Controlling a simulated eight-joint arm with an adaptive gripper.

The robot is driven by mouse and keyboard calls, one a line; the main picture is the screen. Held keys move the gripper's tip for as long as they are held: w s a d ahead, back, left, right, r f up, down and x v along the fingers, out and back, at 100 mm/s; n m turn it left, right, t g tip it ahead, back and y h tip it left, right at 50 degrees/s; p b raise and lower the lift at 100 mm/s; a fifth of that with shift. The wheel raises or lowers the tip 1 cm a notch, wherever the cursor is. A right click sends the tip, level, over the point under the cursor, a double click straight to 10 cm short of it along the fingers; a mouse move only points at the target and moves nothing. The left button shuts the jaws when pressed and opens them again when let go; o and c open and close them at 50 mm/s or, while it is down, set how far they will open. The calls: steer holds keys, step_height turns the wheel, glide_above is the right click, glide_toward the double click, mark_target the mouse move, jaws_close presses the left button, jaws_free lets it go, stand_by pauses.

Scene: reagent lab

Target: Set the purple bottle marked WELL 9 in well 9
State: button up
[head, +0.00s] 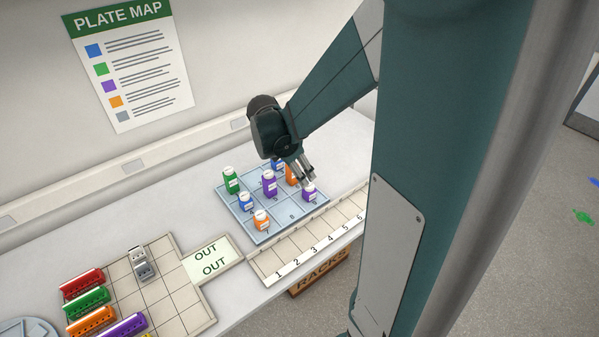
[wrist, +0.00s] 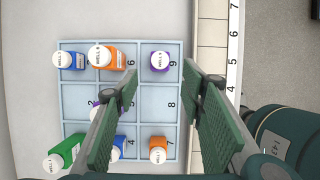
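The purple bottle marked WELL 9 (wrist: 160,62) stands upright in the corner compartment numbered 9 of the pale blue well plate (wrist: 158,98). In the head view the bottle (head: 309,194) is at the right corner of the plate (head: 284,232). My gripper (head: 307,178) is just above and beside the bottle. In the wrist view my gripper (wrist: 160,80) has its two green-padded fingers wide apart, with nothing held between them. The bottle's cap shows in the gap beyond the fingertips, apart from both.
The plate also holds an orange bottle (head: 261,220), a green bottle (head: 231,180), a second purple bottle (head: 269,183) and several others. Well 8 is empty. A numbered rack strip (head: 283,267) runs along the front. An OUT tray (head: 170,290) with coloured racks stands at left.

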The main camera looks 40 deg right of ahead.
steer(key=s+a+r+m+t+y, duration=0.1)
steer(key=s+a+r+m+t, duration=0.1)
steer(key=s+a+r+m, duration=0.2)
steer(key=s+a+r+m+t+y, duration=0.2)
steer(key=s+a+r+m, duration=0.3)
steer(key=a+m, duration=0.3)
steer(key=s+a+r+m+t+y, duration=0.1)
steer(key=s+a+r+m+t, duration=0.2)
steer(key=a, duration=1)
steer(key=shift+s+r+m, duration=0.85)
steer(key=shift+r+m, duration=0.3)
steer(key=shift+m, duration=0.35)
step_height(320, 180, down, 6)
steer(key=b, duration=0.5)
steer(key=shift+r+b, duration=0.2)
steer(key=shift+b, duration=0.1)
